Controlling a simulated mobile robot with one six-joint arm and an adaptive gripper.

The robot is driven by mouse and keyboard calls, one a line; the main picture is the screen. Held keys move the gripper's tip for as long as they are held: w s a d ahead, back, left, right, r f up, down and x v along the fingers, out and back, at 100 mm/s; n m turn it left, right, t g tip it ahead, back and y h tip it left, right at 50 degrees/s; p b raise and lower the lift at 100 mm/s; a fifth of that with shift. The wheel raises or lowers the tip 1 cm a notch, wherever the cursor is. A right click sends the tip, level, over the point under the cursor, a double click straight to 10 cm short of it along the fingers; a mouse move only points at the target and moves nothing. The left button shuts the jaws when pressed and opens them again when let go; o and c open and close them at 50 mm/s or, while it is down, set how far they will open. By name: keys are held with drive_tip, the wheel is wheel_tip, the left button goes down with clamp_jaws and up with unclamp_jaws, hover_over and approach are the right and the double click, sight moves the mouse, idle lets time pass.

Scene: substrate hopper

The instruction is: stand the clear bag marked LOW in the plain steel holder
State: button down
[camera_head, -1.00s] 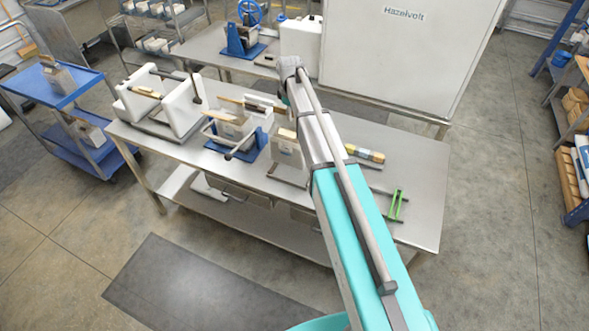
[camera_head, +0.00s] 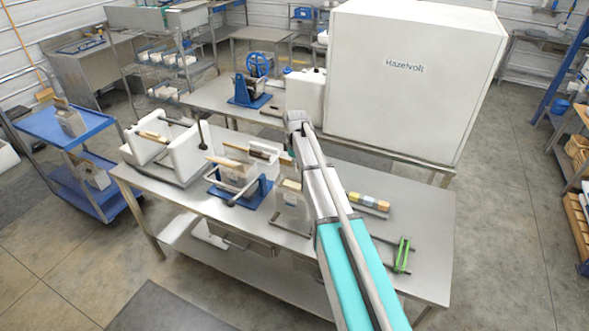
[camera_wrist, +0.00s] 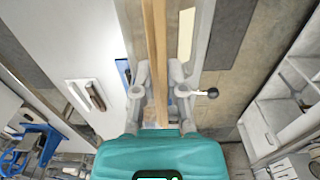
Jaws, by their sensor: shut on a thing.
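In the wrist view my gripper (camera_wrist: 162,85) is shut on a long wooden bar (camera_wrist: 155,35), which looks like the top bar of a bag. In the head view my arm hides the gripper. A clear bag with a wooden bar (camera_head: 235,170) is at the blue stand (camera_head: 257,193), below and left of my arm's end. Another clear bag (camera_head: 291,200) stands in a plain steel holder (camera_head: 280,228), just left of my arm. I cannot read LOW on any bag, nor tell in the head view which one is held.
A white-sided device (camera_head: 186,152) stands left on the steel bench (camera_head: 420,215). A row of coloured blocks (camera_head: 368,203) and a green-handled tool (camera_head: 402,254) lie right of my arm. A blue cart (camera_head: 62,124) holds more bags. A large white cabinet (camera_head: 410,100) stands behind.

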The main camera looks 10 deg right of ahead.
sight(296, 177)
drive_tip(key=shift+f+b, duration=1.6)
drive_tip(key=shift+f, duration=0.4)
drive_tip(key=shift+f+b, duration=1.75)
drive_tip(key=shift+b, duration=0.1)
drive_tip(key=shift+s, duration=0.1)
drive_tip(key=c, duration=0.7)
unclamp_jaws()
drive_tip(key=shift+r, duration=0.25)
